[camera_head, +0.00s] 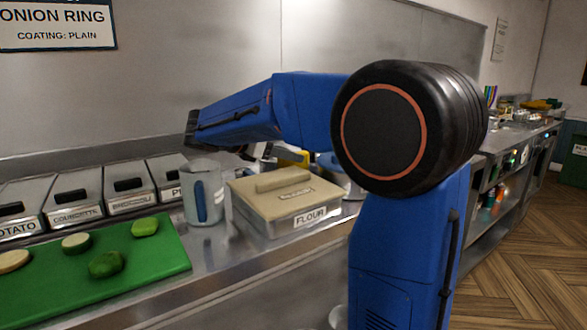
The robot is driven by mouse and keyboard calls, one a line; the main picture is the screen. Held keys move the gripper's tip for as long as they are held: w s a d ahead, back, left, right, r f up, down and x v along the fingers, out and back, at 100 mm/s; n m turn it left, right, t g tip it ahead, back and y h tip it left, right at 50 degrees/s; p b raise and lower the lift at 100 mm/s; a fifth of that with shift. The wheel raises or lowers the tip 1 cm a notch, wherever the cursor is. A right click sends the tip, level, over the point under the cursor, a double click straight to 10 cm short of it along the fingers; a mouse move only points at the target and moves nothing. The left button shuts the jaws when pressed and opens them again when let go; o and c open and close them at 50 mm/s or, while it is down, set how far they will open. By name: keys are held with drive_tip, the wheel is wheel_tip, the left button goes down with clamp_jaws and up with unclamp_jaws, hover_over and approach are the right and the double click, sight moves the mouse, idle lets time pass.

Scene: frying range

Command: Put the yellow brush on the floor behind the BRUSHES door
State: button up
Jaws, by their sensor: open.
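My arm reaches left over the steel counter. My gripper (258,152) is open and shows only in small part below the forearm, above the back of the FLOUR box. A small yellow thing (291,157) shows just right of it, partly behind my arm; I cannot tell whether it is the yellow brush or whether the gripper touches it. Other yellow items (540,104) lie on the far counter at the right, too small to make out. No door with a readable BRUSHES label is in view.
A lidded FLOUR box (285,199) and a grey jug (203,193) stand on the counter. A green board (150,255) holds vegetable pieces, with labelled bins (128,190) behind it. Wooden floor (520,260) is clear at the right, beside open shelves and a dark green cabinet (573,168) with an unreadable label.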

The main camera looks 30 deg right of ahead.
drive_tip(key=shift+d+f, duration=0.1)
drive_tip(key=shift+d, duration=0.15)
clamp_jaws()
wheel_tip(320, 180, up, 10)
idle(0.6)
